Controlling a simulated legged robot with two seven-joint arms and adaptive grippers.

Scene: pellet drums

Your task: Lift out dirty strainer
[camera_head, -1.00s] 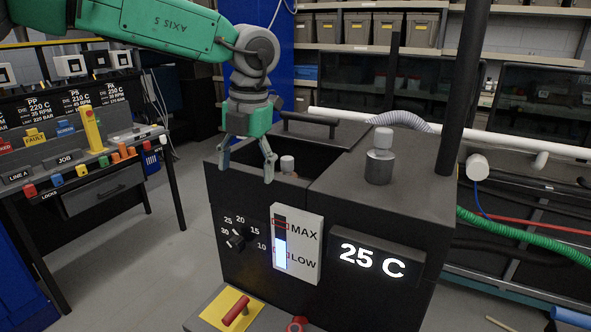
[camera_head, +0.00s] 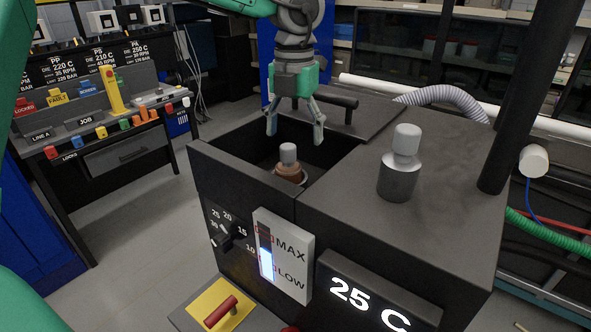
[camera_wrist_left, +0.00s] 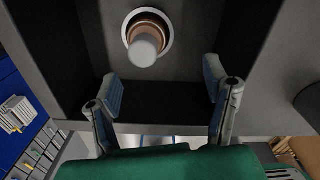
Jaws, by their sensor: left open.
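The dirty strainer (camera_head: 289,172) is brownish with a pale grey knob on top. It sits upright in a round socket inside the open black tank (camera_head: 228,168). In the left wrist view the strainer (camera_wrist_left: 146,38) shows at the top, its knob toward the camera, with a light ring around it. My left gripper (camera_head: 295,138) is open and empty above the tank opening, behind and above the strainer, apart from it. In the left wrist view its two fingers (camera_wrist_left: 163,92) are spread wide, below the strainer in the picture. My right gripper is not in view.
A clean grey strainer (camera_head: 398,178) stands on the tank's flat lid to the right. A dark handle (camera_head: 333,101) lies behind the opening. A black post (camera_head: 528,95) rises at the right. A level gauge (camera_head: 281,257) and a 25 C display (camera_head: 368,305) face the front.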

